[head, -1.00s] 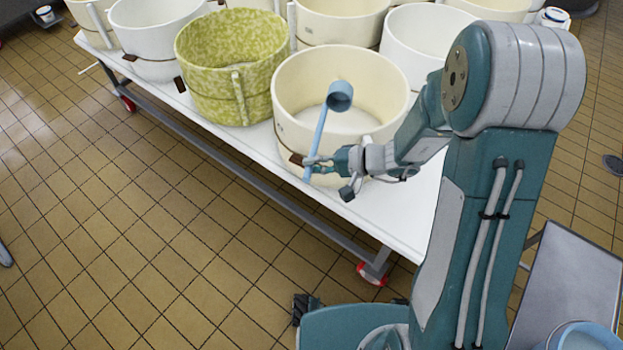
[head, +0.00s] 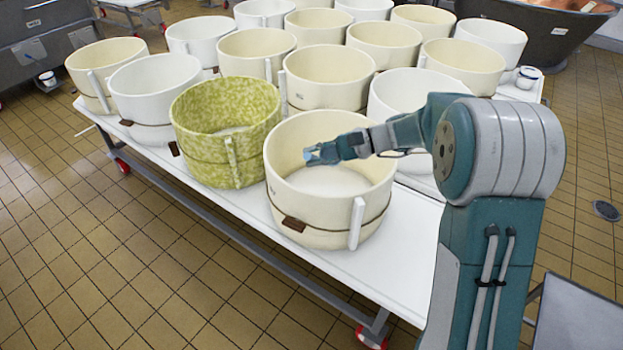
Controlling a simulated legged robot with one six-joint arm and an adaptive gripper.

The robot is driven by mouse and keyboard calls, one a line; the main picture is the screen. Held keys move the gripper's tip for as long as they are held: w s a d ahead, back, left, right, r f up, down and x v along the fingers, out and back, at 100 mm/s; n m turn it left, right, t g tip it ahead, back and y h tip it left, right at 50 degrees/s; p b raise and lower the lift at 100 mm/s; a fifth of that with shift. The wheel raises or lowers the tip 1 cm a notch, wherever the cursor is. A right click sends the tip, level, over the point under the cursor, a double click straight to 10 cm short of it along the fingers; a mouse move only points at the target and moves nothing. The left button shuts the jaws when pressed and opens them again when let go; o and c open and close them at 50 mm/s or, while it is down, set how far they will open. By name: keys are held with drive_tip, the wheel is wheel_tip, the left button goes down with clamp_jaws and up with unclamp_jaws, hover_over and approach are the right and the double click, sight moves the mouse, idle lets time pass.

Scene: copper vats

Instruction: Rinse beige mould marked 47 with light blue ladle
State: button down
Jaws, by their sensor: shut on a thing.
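A large beige mould (head: 322,238) stands at the near corner of the white table, with a strap around it, a brown tag and an upright white bar on its side. No number on it can be read. Its inside shows a pale, whitish bottom. My gripper (head: 316,155) reaches in from the right, over the mould's opening. It is shut on the light blue ladle (head: 308,153), of which only a small blue bit shows at the fingertips. The ladle's cup and most of its handle are hidden.
A mottled green mould (head: 205,160) stands close on the left, and a white mould (head: 400,90) behind on the right. Several more beige and white moulds fill the white table (head: 395,255). A copper vat (head: 545,35) is at the back right. Tiled floor is clear at left.

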drive_tip(key=w+d+r+m+g+y, duration=0.1)
drive_tip(key=w+r+m, duration=0.2)
drive_tip(key=w+r, duration=0.3)
drive_tip(key=w+d+r+m+g+y, duration=0.1)
drive_tip(key=w+r+m, duration=0.3)
drive_tip(key=r, duration=0.6)
drive_tip(key=shift+w+r+y, duration=0.3)
drive_tip(key=shift+w+r, duration=0.05)
drive_tip(key=shift+w, duration=0.85)
drive_tip(key=shift+s+m, duration=0.1)
drive_tip(key=shift+m, duration=0.2)
